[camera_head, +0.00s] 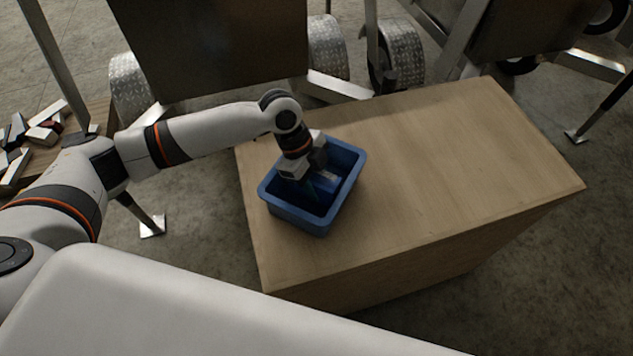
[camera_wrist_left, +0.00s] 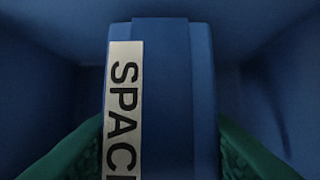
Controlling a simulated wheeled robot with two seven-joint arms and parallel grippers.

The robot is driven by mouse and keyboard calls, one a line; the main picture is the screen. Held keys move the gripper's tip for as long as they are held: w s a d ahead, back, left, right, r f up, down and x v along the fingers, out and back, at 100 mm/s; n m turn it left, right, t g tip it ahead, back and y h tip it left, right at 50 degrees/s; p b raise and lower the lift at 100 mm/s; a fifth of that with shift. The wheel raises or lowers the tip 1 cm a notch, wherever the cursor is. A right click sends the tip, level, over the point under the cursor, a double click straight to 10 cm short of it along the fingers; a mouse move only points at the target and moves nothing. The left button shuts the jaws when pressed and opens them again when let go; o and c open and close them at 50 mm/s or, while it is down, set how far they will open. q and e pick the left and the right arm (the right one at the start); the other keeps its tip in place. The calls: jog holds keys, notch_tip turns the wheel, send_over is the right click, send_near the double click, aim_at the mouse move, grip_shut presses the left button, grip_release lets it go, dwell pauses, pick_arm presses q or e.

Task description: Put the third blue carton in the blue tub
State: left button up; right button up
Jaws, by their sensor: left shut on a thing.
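The blue tub (camera_head: 301,217) stands on the left part of a wooden box top. My left gripper (camera_head: 308,188) points down into the tub, its fingers below the rim. In the left wrist view a blue carton (camera_wrist_left: 175,85) with a white label reading "SPAC" sits between the green finger pads, and the gripper is shut on it. The tub's blue inner wall (camera_wrist_left: 275,60) surrounds it there. In the head view the held carton is mostly hidden by the gripper and shade, and I cannot tell whether it touches the tub floor. My right gripper is not in view.
The wooden box top (camera_head: 450,150) is bare to the right of the tub. Trailers with metal-plated wheel guards (camera_head: 327,48) stand behind it. A wooden surface with several light and dark blocks (camera_head: 40,135) is at the far left, behind my left arm.

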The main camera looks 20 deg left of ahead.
pick_arm(q)
jog(key=shift+f, duration=0.35)
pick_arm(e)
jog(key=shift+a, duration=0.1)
pick_arm(q)
jog(key=shift+f, duration=0.15)
jog(key=o, duration=1.1)
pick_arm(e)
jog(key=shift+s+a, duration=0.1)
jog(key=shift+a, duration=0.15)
pick_arm(q)
jog(key=v, duration=1.2)
jog(key=shift+r, duration=0.2)
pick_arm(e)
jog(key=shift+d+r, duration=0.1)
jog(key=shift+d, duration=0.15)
